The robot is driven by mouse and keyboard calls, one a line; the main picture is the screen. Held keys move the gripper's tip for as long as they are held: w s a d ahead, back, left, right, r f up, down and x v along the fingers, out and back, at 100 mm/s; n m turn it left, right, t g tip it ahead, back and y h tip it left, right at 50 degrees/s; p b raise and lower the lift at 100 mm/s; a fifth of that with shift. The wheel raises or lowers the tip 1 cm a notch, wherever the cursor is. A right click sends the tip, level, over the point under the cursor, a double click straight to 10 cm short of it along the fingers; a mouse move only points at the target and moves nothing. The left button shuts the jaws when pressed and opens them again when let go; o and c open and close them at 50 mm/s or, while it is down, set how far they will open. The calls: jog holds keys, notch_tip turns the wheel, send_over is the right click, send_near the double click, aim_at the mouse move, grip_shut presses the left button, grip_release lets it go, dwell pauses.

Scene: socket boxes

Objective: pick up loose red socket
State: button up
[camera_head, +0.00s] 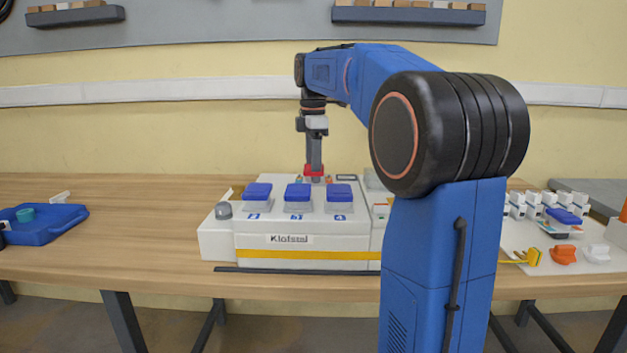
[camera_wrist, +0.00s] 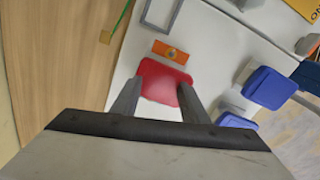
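The red socket (camera_wrist: 163,82) is between the two fingers of my gripper (camera_wrist: 161,90) in the wrist view, with no gap seen on either side. My gripper seems shut on it. In the head view, my gripper (camera_head: 314,163) points straight down, and the red socket (camera_head: 314,169) shows at its fingertips, at the back of the white box (camera_head: 265,241). Whether the socket touches the box top cannot be told, as its underside is hidden.
Several blue sockets (camera_head: 298,191) stand in a row on the box's front part. An orange piece (camera_wrist: 171,51) lies beside the red socket. A blue tray (camera_head: 45,228) is at the table's left. White and orange parts (camera_head: 562,254) are at the right. Bare wood (camera_head: 140,235) lies left of the box.

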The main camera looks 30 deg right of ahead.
jog(key=shift+c, duration=0.9)
jog(key=shift+r, duration=0.1)
notch_tip(320, 180, up, 10)
jog(key=shift+f, duration=0.1)
